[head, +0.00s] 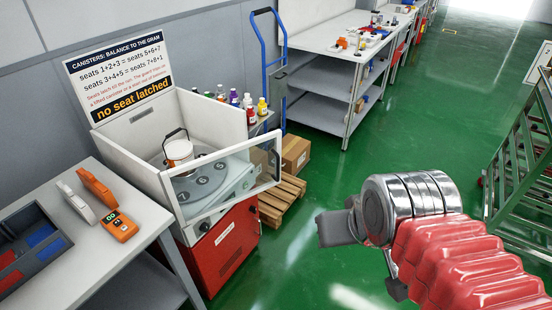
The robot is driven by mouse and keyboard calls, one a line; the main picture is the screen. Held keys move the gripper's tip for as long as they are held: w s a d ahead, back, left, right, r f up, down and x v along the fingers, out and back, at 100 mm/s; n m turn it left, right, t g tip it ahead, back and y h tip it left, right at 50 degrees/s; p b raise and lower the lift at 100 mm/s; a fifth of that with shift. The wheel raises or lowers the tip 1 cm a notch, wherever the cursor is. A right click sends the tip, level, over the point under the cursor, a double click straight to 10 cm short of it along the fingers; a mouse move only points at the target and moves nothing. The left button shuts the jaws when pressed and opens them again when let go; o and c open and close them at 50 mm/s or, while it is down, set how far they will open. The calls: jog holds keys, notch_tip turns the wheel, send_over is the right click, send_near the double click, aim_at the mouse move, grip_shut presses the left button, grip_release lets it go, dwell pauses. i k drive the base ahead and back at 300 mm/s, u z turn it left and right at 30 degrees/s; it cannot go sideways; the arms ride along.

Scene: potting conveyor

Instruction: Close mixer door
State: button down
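The mixer (212,250) has a red base and a white open-topped box at left centre in the head view. Its white-framed clear door (228,187) stands at the front. The door's right end, with a dark handle (276,165), reaches out past the box, so it looks swung open. Inside is a grey turntable (222,178) with numbered seats, and a white canister (179,152) with an orange band and dark handle stands on it. My gripper (337,228) is right of the door, apart from it. Its fingers are seen end-on, and their opening is unclear.
A sign (120,75) behind the mixer reads "no seat latched". A table (95,262) with a bin and orange tools stands at left. A pallet with a box (294,154) and a blue hand truck (268,70) stand behind. A green rack (522,165) is at right. Green floor between is clear.

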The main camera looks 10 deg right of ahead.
aim_at(166, 175)
jog(key=u, duration=0.5)
jog(key=i, duration=0.85)
jog(key=u, duration=0.55)
